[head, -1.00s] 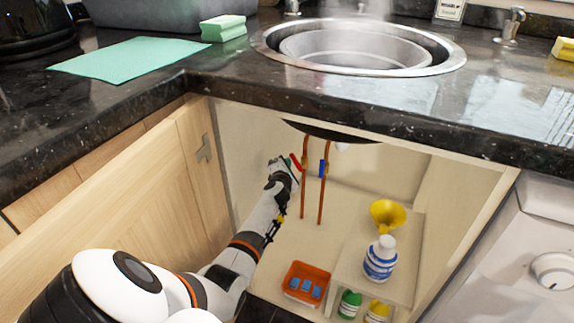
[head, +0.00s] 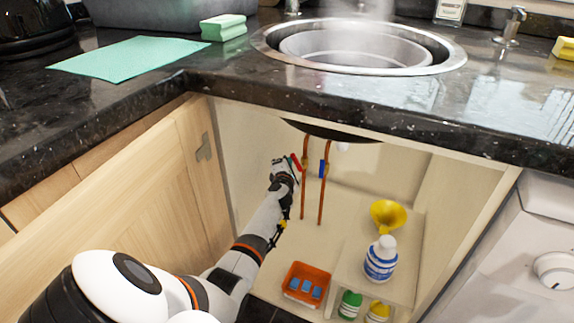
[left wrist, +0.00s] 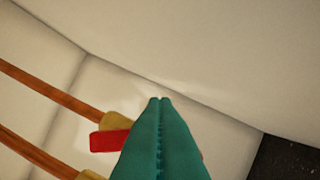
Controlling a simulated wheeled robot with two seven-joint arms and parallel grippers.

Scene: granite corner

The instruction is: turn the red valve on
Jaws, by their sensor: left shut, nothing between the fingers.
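The red valve (head: 296,161) is a small red handle on the left copper pipe inside the open cabinet under the sink. In the left wrist view the red valve (left wrist: 108,141) sits beside a brass fitting, just left of the fingers, which hide part of that area. My left gripper (head: 283,162) reaches into the cabinet, close to the left side of the red valve. In the left wrist view its teal fingers (left wrist: 160,100) are closed together with nothing between them. I cannot tell whether they touch the handle. My right gripper is not in view.
A blue valve (head: 323,168) is on the right copper pipe (head: 322,202), close by. An orange tray (head: 306,270), a white bottle (head: 381,258) and a yellow funnel (head: 388,215) stand lower in the cabinet. The open wooden door (head: 140,215) is left of my arm. The dark counter edge (head: 370,125) overhangs the opening.

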